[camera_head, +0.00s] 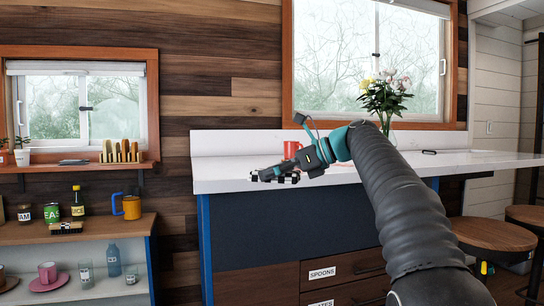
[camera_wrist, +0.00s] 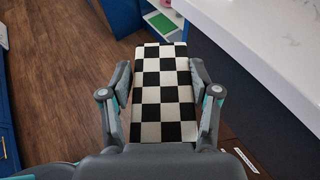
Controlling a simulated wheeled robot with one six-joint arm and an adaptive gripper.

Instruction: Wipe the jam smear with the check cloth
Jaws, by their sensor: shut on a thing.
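The check cloth (camera_wrist: 160,90), black and white, lies flat between the fingers of my gripper (camera_wrist: 162,82) in the wrist view. My gripper is shut on it. In the head view, my gripper (camera_head: 272,172) is at the left front edge of the white counter (camera_head: 222,178), with a small part of the cloth (camera_head: 288,179) showing beside it. In the wrist view the cloth is left of the counter (camera_wrist: 275,40), apart from it in the picture.
A red mug (camera_head: 292,150) stands on the counter behind my gripper. A flower vase (camera_head: 384,118) stands farther right, behind my arm. Stools (camera_head: 490,236) are at the right. Shelves at the left hold jars and an orange mug (camera_head: 131,207). The left counter end looks clear.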

